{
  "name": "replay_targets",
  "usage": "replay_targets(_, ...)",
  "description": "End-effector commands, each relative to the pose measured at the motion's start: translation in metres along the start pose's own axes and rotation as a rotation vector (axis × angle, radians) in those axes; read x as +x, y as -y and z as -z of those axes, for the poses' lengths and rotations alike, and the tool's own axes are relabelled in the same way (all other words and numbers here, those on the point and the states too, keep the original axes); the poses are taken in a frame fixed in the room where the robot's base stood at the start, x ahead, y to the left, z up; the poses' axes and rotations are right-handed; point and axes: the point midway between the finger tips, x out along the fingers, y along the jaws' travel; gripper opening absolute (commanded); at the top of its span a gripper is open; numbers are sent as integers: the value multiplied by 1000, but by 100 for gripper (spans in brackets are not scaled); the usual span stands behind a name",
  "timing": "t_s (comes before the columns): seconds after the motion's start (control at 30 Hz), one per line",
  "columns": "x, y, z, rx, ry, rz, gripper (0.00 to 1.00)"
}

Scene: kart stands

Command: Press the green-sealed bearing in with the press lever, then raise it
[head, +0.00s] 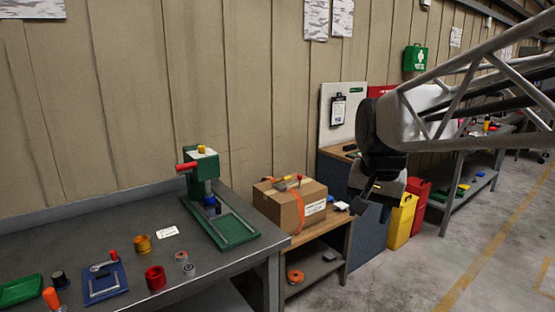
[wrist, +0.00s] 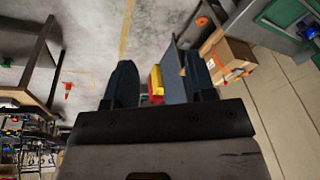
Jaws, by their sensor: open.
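The green press (head: 204,179) stands on the dark workbench at the left in the head view. Its lever (head: 186,166) has a red grip and sticks out to the left near the top. A blue part (head: 209,200) sits under the ram. Two small ring-like parts (head: 181,256) lie on the bench left of the press; I cannot make out a green seal on any bearing. My gripper (head: 368,190) hangs well right of the press, over the floor side. In the wrist view my gripper (wrist: 161,85) is open and empty, with part of the green press (wrist: 288,12) at the upper right.
A cardboard box (head: 292,205) on a wooden stand lies between my gripper and the press. Yellow (head: 400,222) and red bins stand behind my gripper. The bench holds an orange ring (head: 142,244), a red cup (head: 155,277), a blue tray (head: 104,284) and a green tray (head: 20,290).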

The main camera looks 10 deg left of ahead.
Motion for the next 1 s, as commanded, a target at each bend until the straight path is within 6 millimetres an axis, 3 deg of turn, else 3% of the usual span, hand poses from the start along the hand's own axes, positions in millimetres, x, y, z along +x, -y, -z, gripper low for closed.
replay_targets(0.5,-11,126,91,132,23,22,50)
replay_targets(1.0,-3,263,151,263,49,38,50)
